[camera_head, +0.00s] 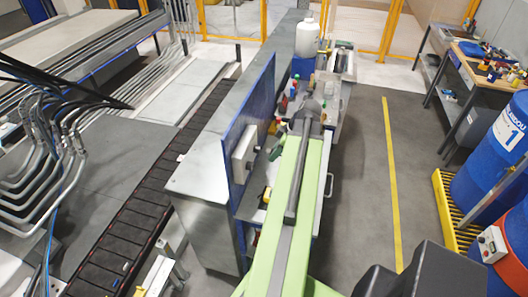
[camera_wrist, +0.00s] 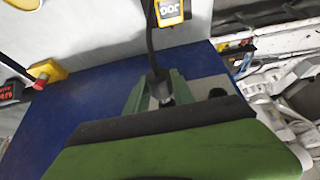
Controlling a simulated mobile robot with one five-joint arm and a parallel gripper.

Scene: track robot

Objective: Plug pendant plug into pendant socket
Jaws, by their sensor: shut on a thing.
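In the wrist view my gripper (camera_wrist: 160,93) has its two green fingers on either side of a dark plug (camera_wrist: 157,82) and is shut on it. A blue surface (camera_wrist: 85,105) lies behind the fingers. I cannot make out the pendant socket for certain in either view. In the head view my light green arm reaches forward along the bench beside the blue panel (camera_head: 248,118), and the plug is too small to tell.
A yellow box with a red button (camera_wrist: 47,70) is at the left in the wrist view. In the head view a grey box (camera_head: 243,160) is on the blue panel. A white canister (camera_head: 307,38) stands farther back.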

